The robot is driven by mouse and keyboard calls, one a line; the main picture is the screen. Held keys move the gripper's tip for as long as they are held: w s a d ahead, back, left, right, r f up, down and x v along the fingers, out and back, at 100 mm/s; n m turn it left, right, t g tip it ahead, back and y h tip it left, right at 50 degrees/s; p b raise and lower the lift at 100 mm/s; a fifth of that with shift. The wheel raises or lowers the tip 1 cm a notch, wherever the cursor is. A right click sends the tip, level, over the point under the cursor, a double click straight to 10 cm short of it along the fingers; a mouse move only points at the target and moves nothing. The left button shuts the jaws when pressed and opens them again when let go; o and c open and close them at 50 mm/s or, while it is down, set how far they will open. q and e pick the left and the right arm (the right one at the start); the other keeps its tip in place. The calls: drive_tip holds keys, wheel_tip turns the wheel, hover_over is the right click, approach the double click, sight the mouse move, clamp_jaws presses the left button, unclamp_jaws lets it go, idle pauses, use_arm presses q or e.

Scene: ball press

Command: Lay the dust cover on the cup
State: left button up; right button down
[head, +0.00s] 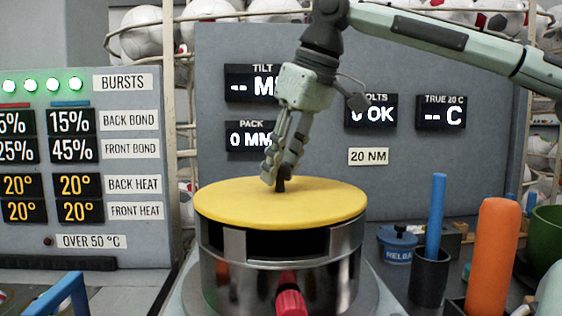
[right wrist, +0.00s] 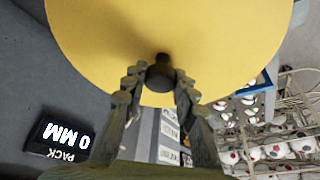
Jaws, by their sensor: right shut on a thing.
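The dust cover (head: 300,205) is a yellow disc with a small dark knob in its middle. In the head view it sits level over the top of the cup (head: 340,270), a shiny metal cylinder with dark openings below its rim. I cannot tell whether it rests fully on the rim. My right gripper (head: 282,180) comes down from above and is shut on the knob. In the right wrist view the dust cover (right wrist: 170,45) fills the top, with its dark knob (right wrist: 160,73) between the fingertips (right wrist: 158,82). My left gripper is not in view.
A grey display panel (head: 400,165) stands behind.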

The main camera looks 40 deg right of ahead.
drive_tip(key=shift+f, duration=0.25)
drive_tip(key=c, duration=1.1)
unclamp_jaws()
drive_tip(key=v, duration=1.2)
